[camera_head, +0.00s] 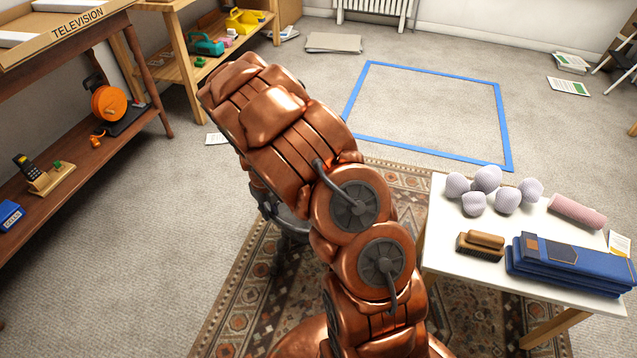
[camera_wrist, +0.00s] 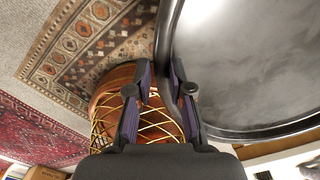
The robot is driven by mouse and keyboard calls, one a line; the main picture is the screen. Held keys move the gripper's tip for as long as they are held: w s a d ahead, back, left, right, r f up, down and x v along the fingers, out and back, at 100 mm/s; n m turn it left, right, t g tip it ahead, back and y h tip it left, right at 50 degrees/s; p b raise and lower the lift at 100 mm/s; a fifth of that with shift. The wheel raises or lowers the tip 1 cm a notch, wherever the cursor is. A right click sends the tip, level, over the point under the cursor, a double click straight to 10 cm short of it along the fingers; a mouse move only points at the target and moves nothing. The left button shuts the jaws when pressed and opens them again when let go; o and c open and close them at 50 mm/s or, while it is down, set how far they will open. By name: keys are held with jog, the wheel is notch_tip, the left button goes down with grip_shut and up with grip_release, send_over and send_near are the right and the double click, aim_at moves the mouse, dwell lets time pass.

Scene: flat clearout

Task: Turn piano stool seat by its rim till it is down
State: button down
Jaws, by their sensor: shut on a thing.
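The stool seat (camera_wrist: 240,70) is a dark, glossy round disc with a raised rim. It fills the right of the wrist view, and its rim edge runs down between my fingers. My gripper (camera_wrist: 162,82) is shut on this rim, one finger on each side. In the head view my copper arm covers most of the stool. Only dark parts show beside the arm, and I cannot clearly tell stool from gripper there. The stool's legs and screw are hidden, so the seat's height cannot be read.
An orange drum-like thing with gold cords (camera_wrist: 125,105) stands below my fingers. A patterned rug (camera_head: 240,300) lies under the arm. A white table (camera_head: 445,240) with several objects stands close at right. Shelves (camera_head: 90,150) line the left. A blue-taped floor square (camera_head: 435,77) is empty.

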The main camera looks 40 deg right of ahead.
jog(key=shift+w+d+r+m+p, duration=0.1)
jog(key=shift+w+m+p, duration=0.5)
jog(key=shift+w+p, duration=0.35)
jog(key=shift+w+d+r+m+p, duration=0.1)
jog(key=shift+w+m+p, duration=0.5)
jog(key=shift+w+p, duration=0.35)
jog(key=shift+w+f, duration=0.2)
jog(key=shift+w+m, duration=0.5)
jog(key=shift+w, duration=0.05)
jog(key=c, duration=0.7)
grip_release()
jog(key=shift+s, duration=0.1)
jog(key=shift+r, duration=0.1)
jog(key=shift+r+p, duration=0.55)
jog(key=shift+r, duration=2.85)
